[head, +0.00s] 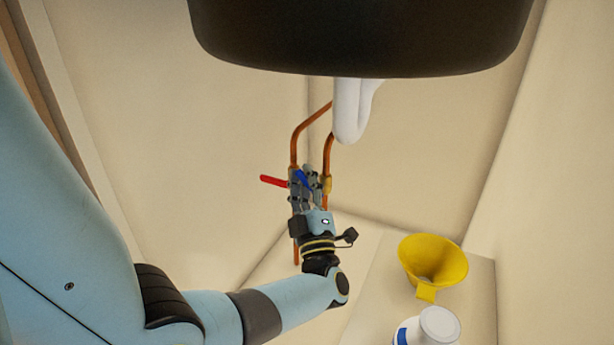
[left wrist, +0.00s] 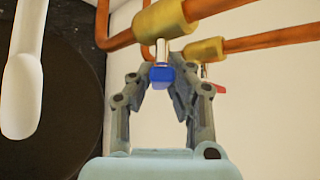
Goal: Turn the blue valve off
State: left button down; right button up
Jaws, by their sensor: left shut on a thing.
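The blue valve's handle (head: 301,179) shows between the fingers of my left gripper (head: 308,177) in the head view. In the left wrist view the blue handle (left wrist: 162,73) sits between the fingertips of my left gripper (left wrist: 160,80), below a brass valve body (left wrist: 165,20). The left gripper is shut on the blue handle. A red valve handle (head: 273,181) sticks out to the left of the gripper in the head view; a bit of red also shows behind the right finger in the left wrist view (left wrist: 219,89). My right gripper is not in view.
Copper pipes (head: 295,145) run up the corner beside a white drain pipe (head: 351,110). A dark basin (head: 360,45) hangs above. A yellow funnel (head: 432,262) and a white bottle (head: 438,325) stand at lower right.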

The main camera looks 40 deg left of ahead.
pick_arm(q)
jog(key=c, duration=1.3)
grip_release()
jog(key=shift+f, duration=0.1)
